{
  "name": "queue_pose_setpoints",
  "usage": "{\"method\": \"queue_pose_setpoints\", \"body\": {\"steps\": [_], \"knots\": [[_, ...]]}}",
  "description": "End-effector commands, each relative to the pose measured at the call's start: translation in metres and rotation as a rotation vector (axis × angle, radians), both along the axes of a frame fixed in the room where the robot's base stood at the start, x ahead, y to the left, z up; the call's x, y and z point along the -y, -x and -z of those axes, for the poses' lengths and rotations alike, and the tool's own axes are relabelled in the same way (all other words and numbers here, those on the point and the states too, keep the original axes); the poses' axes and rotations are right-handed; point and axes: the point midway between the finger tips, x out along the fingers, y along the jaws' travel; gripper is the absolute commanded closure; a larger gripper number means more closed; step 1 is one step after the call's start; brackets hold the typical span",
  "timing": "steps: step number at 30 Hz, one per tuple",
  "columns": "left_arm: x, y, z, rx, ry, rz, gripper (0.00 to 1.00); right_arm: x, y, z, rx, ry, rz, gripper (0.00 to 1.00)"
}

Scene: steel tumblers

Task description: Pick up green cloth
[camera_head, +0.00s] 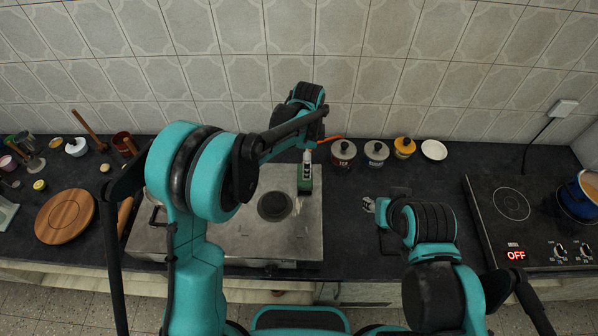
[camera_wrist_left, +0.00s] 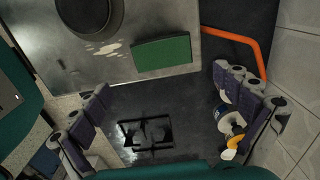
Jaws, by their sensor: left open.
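The green cloth (camera_head: 305,186) looks like a small flat green block. It lies at the right edge of the steel stove top. In the left wrist view the cloth (camera_wrist_left: 161,55) is a green rectangle beside the stove's edge. My left gripper (camera_wrist_left: 160,80) is open, with its two fingers wide apart and nothing between them. The cloth shows beyond the gap between the fingertips, apart from both. In the head view the arm hides most of this gripper.
The steel stove (camera_head: 290,240) has a round burner (camera_head: 274,206). An orange hose (camera_wrist_left: 255,50) runs beside the stove near the tiled wall. Several jars (camera_head: 375,152) and a white dish (camera_head: 434,150) stand along the wall. An induction hob (camera_head: 482,215) and blue pot (camera_head: 577,200) are right.

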Motion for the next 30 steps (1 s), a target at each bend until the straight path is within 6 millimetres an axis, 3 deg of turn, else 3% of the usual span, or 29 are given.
{"method": "queue_pose_setpoints", "body": {"steps": [11,18,25,26,30], "knots": [[-0.001,-0.003,0.039,-0.002,-0.001,0.004,0.0,0.0,0.0,0.008,0.0,0.0,0.0,0.6],[-0.002,-0.005,0.075,-0.001,0.0,0.004,0.0,0.0,0.0,0.015,0.0,0.0,0.0,0.6],[-0.002,-0.005,0.077,-0.001,0.0,0.004,0.0,0.0,0.0,0.014,0.0,0.0,0.0,0.6],[-0.002,-0.005,0.077,-0.001,0.0,0.004,0.03,0.0,0.0,0.014,0.0,0.0,0.0,0.6],[-0.002,-0.005,0.077,-0.001,0.0,0.003,0.4,0.0,0.0,0.014,0.0,0.0,0.0,0.6]]}}
